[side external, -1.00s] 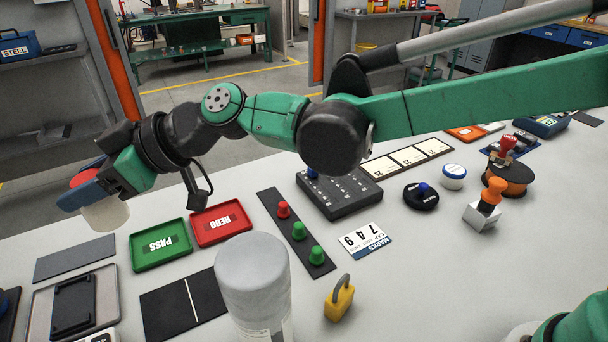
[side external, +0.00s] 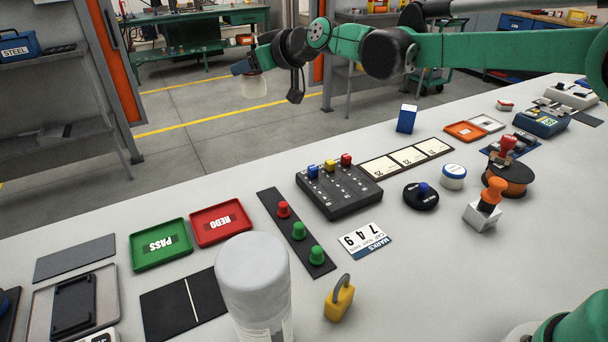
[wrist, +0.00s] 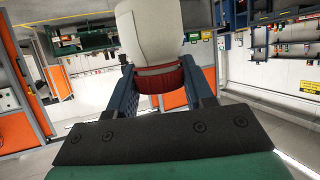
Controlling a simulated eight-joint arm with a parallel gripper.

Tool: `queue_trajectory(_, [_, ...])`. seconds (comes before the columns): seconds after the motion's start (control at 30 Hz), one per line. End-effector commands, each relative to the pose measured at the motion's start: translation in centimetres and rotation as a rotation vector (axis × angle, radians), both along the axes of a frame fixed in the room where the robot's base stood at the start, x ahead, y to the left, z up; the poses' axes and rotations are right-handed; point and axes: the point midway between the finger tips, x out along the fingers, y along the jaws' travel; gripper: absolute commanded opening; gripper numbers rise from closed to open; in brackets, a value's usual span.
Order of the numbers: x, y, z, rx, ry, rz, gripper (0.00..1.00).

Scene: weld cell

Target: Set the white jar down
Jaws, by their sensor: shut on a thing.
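The white jar (side external: 254,87) is in my gripper (side external: 248,66), in the upper middle of the side external view. The jar hangs in the air, clear of the bench and seen against the floor behind its far edge. In the wrist view, the jar (wrist: 149,30) has a white body and a red band (wrist: 160,78), with the blue fingers of my gripper (wrist: 172,80) on either side of the band. The jar's far end is cut off by the top of that view.
The bench (side external: 130,290) carries a green PASS tray (side external: 160,245), a red REDO tray (side external: 221,222), a black button box (side external: 340,190), a large pale cylinder (side external: 254,280) and a yellow padlock (side external: 339,300). A blue box (side external: 406,118) stands near the far edge.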

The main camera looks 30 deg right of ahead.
Motion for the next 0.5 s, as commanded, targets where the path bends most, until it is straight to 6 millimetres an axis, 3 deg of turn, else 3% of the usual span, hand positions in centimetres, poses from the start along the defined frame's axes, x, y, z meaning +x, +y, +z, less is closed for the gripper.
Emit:
queue_trajectory(0.17, [0.5, -1.2, -1.7, 0.001, -0.005, -0.032, 0.0])
queue_trajectory(0.5, [0.4, -1.1, -11.5, 0.002, -0.005, -0.03, 0.0])
